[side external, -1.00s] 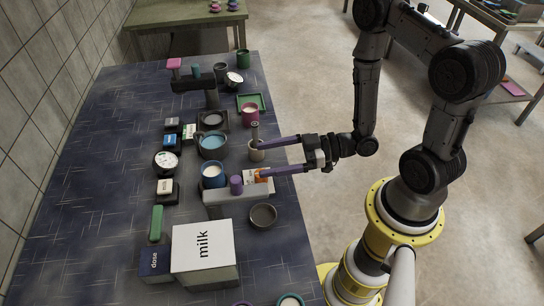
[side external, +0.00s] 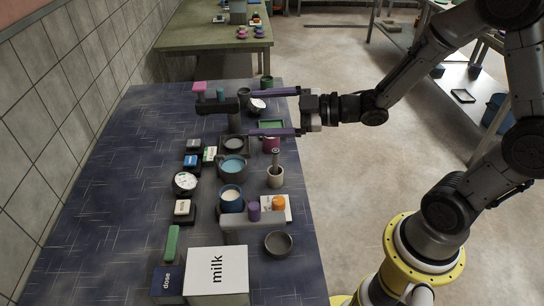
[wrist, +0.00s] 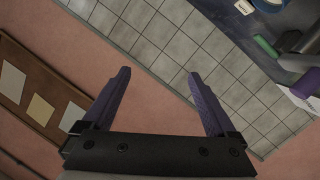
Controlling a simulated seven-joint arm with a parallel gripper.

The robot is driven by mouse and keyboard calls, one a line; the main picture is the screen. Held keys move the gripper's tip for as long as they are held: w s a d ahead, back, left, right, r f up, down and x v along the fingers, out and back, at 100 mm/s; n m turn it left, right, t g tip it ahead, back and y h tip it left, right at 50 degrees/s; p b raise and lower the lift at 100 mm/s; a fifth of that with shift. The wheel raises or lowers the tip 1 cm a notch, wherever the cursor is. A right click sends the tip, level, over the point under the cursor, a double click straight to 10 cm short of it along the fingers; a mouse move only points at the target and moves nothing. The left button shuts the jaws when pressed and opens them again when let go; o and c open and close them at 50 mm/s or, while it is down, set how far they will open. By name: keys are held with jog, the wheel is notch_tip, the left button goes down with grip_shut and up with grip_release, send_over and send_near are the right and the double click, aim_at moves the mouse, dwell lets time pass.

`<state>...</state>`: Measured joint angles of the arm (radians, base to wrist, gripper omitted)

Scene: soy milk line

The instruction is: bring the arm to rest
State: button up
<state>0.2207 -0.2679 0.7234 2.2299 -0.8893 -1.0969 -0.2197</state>
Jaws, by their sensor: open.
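My gripper (side external: 274,112) is open, with its two purple fingers spread wide apart and nothing between them that it holds. In the side view it is raised above the far right part of the blue table (side external: 110,190) and points left. The fingers also show in the wrist view (wrist: 160,95), where they stand apart and empty against the wall and its tiles. My forearm reaches back to the right from the gripper.
Below the gripper stand a dark dispenser (side external: 217,107), a pink cup (side external: 271,145) and a beige cup (side external: 275,179). Nearer are a blue cup (side external: 231,197), a grey bowl (side external: 278,244) and a white milk box (side external: 217,272).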

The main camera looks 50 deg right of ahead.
jog(key=s+d+r+m+h, duration=0.7)
jog(key=d+r+m+h, duration=0.15)
jog(key=r, duration=0.35)
jog(key=s+f+m+g, duration=0.2)
jog(key=s+f+g, duration=0.2)
jog(key=s, duration=0.4)
jog(key=s+a+f+m+g, duration=0.1)
jog(key=s+f+m+g, duration=0.1)
jog(key=s+f+g, duration=0.2)
jog(key=s+f, duration=0.1)
jog(key=s, duration=0.2)
jog(key=shift+s+a+f, duration=0.3)
jog(key=shift+s, duration=0.1)
